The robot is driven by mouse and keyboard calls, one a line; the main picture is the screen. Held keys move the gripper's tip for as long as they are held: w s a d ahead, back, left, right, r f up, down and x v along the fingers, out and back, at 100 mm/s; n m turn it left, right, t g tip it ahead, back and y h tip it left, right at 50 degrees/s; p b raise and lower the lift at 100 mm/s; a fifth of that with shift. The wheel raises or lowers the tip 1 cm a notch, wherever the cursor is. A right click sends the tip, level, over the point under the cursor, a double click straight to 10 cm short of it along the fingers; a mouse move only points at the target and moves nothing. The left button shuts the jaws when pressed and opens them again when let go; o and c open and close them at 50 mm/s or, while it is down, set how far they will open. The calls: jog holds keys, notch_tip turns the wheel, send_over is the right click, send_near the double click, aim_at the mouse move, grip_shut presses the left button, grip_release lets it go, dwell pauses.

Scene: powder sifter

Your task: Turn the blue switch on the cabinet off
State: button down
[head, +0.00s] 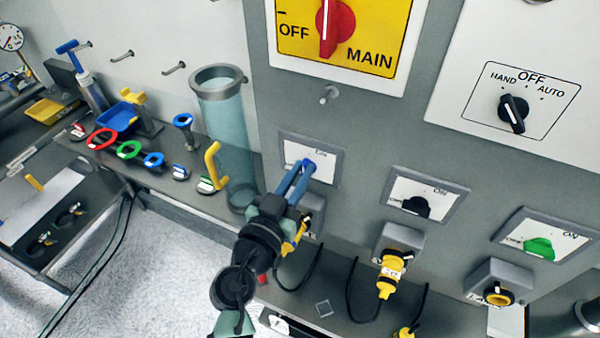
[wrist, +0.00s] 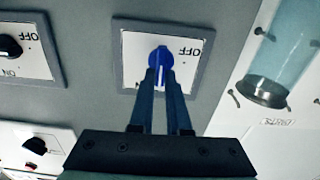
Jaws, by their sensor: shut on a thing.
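The blue switch (head: 308,164) is a round knob on a white plate (head: 296,152) with a grey frame, on the cabinet's front face. In the wrist view, the blue switch (wrist: 161,56) sits in the middle of its plate, beside an upside-down OFF label. My gripper (head: 301,173) reaches up to the knob, and its two fingers are shut on it. In the wrist view, my gripper (wrist: 165,76) has a finger on each side of the knob's grip, hiding the lower part of the plate. I cannot tell the exact setting of the knob.
A black switch (head: 416,206) and a green switch (head: 539,248) sit in similar plates to the right. Yellow plugs (head: 391,270) and cables are below. A clear cylinder (head: 225,130) stands to the left. A red main switch (head: 334,22) is above.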

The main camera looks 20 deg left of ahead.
jog(key=shift+f, duration=0.1)
jog(key=shift+a+f+n+b, duration=0.25)
jog(key=shift+n+b, duration=0.25)
jog(key=shift+n, duration=2.45)
jog(key=shift+a+f+n+b, duration=0.2)
jog(key=shift+n+b, duration=0.25)
jog(key=shift+n, duration=2.55)
jog(key=shift+a+f+n+b, duration=0.25)
jog(key=shift+n+b, duration=0.25)
jog(key=shift+n, duration=2.45)
jog(key=c, duration=0.9)
grip_release()
jog(key=shift+s, duration=0.1)
